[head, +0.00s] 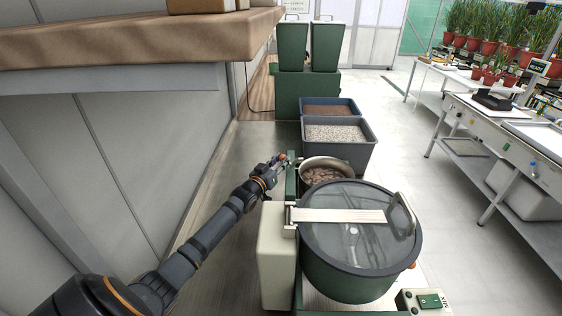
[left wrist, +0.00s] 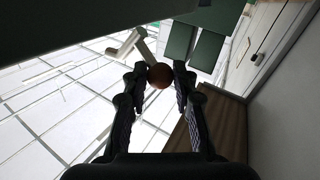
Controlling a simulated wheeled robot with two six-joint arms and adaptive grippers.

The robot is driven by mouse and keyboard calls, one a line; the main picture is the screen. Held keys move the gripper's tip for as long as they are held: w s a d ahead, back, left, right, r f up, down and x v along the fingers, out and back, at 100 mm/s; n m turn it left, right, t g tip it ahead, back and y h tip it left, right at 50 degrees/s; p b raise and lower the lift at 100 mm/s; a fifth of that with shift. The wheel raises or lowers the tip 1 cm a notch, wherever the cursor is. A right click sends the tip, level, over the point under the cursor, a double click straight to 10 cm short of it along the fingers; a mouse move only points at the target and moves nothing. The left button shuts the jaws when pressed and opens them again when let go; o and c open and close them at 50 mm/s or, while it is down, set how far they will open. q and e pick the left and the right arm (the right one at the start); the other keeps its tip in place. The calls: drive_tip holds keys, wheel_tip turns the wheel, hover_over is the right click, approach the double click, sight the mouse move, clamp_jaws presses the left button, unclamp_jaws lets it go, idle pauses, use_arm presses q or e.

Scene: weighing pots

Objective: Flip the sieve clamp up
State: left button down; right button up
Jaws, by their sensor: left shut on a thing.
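The green sieve drum (head: 345,272) stands at the lower middle with a clear lid. A pale flat bar (head: 340,215) lies across the lid, and a metal handle (head: 402,215) stands at its right. My left gripper (head: 284,159) is at the drum's far left, beside a narrow green upright (head: 291,182). In the left wrist view, my left gripper (left wrist: 160,76) is shut on a round brown-orange knob (left wrist: 159,77). A pale bar (left wrist: 146,50) shows just beyond the knob; I cannot tell whether they join. The rest of the clamp is hidden or unclear. My right gripper is not in view.
A metal bowl of brown pieces (head: 325,170) is just behind the drum. Grey bins (head: 352,148) and green cabinets (head: 305,90) stand farther back. A wooden shelf (head: 130,45) overhangs at upper left. A switch box (head: 425,301) is at front right; the floor right of the drum is clear.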

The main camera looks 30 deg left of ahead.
use_arm(q)
drive_tip(key=n, duration=0.1)
drive_tip(key=f+n+t+b, duration=0.1)
drive_tip(key=a+f+n+y, duration=0.1)
drive_tip(key=n, duration=0.1)
drive_tip(key=shift+s+t, duration=0.3)
drive_tip(key=shift+s, duration=0.05)
drive_tip(key=c, duration=1.1)
unclamp_jaws()
drive_tip(key=shift+o, duration=0.2)
